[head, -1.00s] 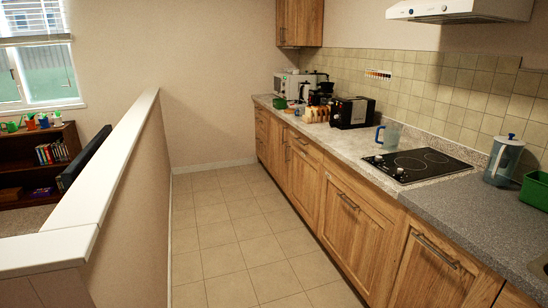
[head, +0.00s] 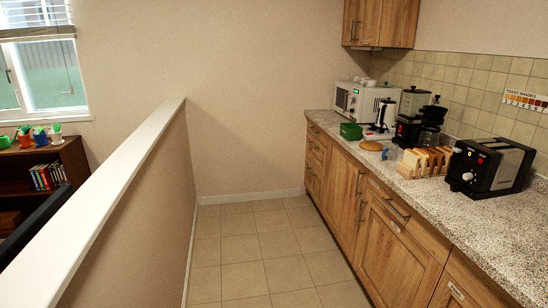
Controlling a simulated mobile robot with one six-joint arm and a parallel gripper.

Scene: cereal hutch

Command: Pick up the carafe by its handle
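A black coffee maker (head: 432,112) stands on the counter along the right wall, with what looks like a dark glass carafe (head: 428,138) low in it. The carafe is small and dark here, and I cannot make out its handle. A tall pale vessel with a black handle (head: 386,114) stands just left of it, in front of the microwave; I cannot tell if it is a kettle or another carafe. My gripper is not in view.
A black toaster (head: 490,166), a toast rack with bread (head: 424,162), a green box (head: 351,131) and a white microwave (head: 355,100) share the counter (head: 460,206). A half wall (head: 130,185) bounds the left. The tiled floor (head: 250,250) between is clear.

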